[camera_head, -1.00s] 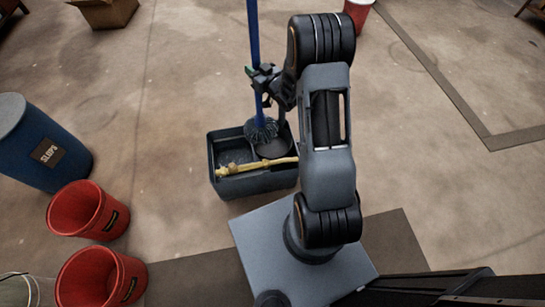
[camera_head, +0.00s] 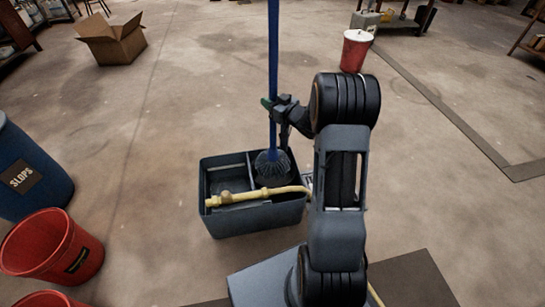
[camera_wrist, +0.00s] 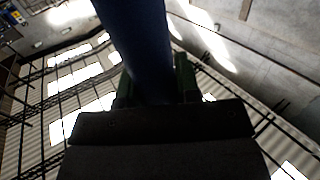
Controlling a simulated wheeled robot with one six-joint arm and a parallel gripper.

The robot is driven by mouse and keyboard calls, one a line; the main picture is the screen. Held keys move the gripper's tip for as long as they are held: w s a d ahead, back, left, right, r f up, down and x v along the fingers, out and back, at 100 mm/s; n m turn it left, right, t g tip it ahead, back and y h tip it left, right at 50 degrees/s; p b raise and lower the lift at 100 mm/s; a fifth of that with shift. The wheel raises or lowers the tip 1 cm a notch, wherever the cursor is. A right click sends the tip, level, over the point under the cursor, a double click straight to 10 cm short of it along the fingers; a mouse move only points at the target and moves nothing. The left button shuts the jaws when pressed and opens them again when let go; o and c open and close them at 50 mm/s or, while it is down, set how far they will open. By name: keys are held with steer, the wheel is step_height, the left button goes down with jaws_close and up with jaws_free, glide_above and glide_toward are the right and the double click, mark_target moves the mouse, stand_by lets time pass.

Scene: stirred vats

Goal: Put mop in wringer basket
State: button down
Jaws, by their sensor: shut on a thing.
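The mop has a long blue handle (camera_head: 273,50) and a grey-blue stringy head (camera_head: 271,164). My gripper (camera_head: 273,104) is shut on the handle and holds the mop upright. The handle also fills the middle of the wrist view (camera_wrist: 138,45) between my jaws. The mop head is over or inside the right part of a dark grey divided bucket (camera_head: 252,220); I cannot tell whether it touches the bottom. The wringer basket is not clear, as the mop head and a yellow pipe cover that part.
The yellow pipe (camera_head: 250,195) lies across the bucket's front. A blue slops drum (camera_head: 28,180) and red buckets (camera_head: 50,246) stand at left. A cardboard box (camera_head: 115,42) is at the back left, a red lidded container (camera_head: 355,52) at the back. The floor between is clear.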

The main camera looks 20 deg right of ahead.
mark_target(271, 122)
steer(key=shift+f+b, duration=1.9)
steer(key=shift+f, duration=2.85)
steer(key=shift+f, duration=0.15)
steer(key=c, duration=0.8)
jaws_free()
